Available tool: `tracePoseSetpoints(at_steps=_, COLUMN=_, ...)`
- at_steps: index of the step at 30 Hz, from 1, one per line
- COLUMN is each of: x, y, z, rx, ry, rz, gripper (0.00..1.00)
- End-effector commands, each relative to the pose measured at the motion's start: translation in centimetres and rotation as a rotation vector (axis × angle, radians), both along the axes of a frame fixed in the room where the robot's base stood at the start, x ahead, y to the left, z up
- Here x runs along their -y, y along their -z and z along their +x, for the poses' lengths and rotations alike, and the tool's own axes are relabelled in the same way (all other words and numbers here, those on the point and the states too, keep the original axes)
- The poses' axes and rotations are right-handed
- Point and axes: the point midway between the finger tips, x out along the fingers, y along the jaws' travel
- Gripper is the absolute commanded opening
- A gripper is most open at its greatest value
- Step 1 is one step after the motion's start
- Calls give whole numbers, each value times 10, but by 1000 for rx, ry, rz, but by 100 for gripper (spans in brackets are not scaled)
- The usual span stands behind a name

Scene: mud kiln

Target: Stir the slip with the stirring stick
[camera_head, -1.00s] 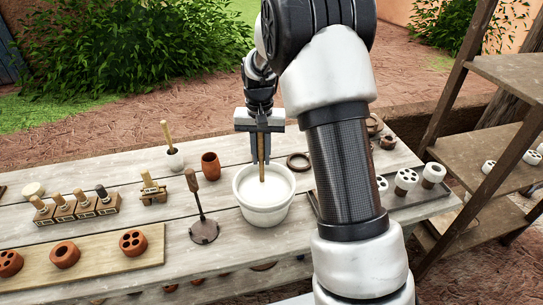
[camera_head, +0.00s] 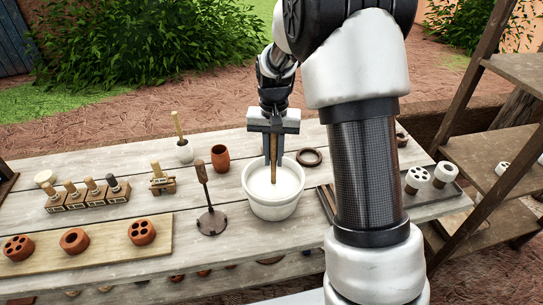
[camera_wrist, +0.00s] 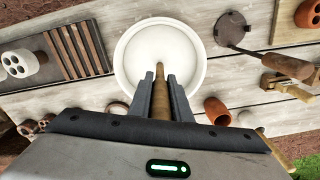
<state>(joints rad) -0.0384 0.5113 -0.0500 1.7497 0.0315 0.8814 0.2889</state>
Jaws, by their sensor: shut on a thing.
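A white bowl (camera_head: 271,207) of pale slip (camera_head: 280,184) stands on the wooden table, right of its middle. My gripper (camera_head: 273,155) is above the bowl and shut on the brown stirring stick (camera_head: 273,172). The stick points down, and its lower end dips into the slip, so its tip is hidden. In the wrist view my gripper (camera_wrist: 161,85) holds the stick (camera_wrist: 161,103) between two dark fingers over the round white bowl (camera_wrist: 120,62).
A metal disc with an upright wooden handle (camera_head: 204,180) stands just left of the bowl. A clay cup (camera_head: 220,159) and a dark ring (camera_head: 309,157) are behind it. A board (camera_head: 100,246) with clay pieces lies front left. Shelves (camera_head: 497,160) stand at right.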

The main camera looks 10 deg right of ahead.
Motion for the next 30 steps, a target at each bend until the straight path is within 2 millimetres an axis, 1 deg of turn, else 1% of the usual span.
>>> tracePoseSetpoints(at_steps=5, x=0, y=-4, z=0, rx=0, ry=0, rz=0, gripper=0)
tracePoseSetpoints(at_steps=30, x=0, y=-72, z=0, rx=1, ry=0, rz=0, gripper=0)
